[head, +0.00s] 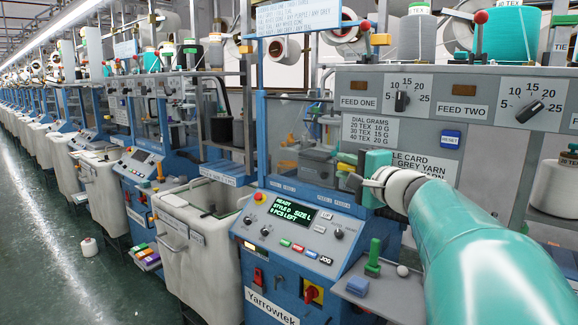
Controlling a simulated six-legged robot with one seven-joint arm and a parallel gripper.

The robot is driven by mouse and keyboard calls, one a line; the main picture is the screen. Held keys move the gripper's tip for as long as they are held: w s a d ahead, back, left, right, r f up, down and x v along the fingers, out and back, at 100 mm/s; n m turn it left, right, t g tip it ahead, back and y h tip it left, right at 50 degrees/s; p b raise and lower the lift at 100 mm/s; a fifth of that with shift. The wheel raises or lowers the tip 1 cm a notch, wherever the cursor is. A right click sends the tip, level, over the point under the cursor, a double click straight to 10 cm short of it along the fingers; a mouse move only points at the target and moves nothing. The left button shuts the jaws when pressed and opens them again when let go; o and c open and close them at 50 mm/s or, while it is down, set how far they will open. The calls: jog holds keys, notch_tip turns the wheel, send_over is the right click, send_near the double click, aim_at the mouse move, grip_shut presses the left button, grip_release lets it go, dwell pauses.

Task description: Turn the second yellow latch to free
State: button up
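My arm reaches in from the lower right, and my gripper (362,183) is in front of the grey panel, left of the yarn card sign. Its grey fingers are small and partly overlap a green block (377,160); I cannot tell whether they touch it or how far apart they are. Small yellow pieces (346,158) show just left of the green block, partly hidden. I cannot tell which is the second yellow latch.
A grey panel (345,85) with two feed dials stands behind my gripper. A control console (300,225) with a lit display is below left. A small shelf (390,290) holds a green stamp-like piece and a blue block. The green aisle floor (60,220) is mostly clear.

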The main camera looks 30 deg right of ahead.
jog(key=shift+s+r, duration=0.1)
jog(key=shift+s, duration=0.25)
grip_shut()
jog(key=shift+w, duration=0.15)
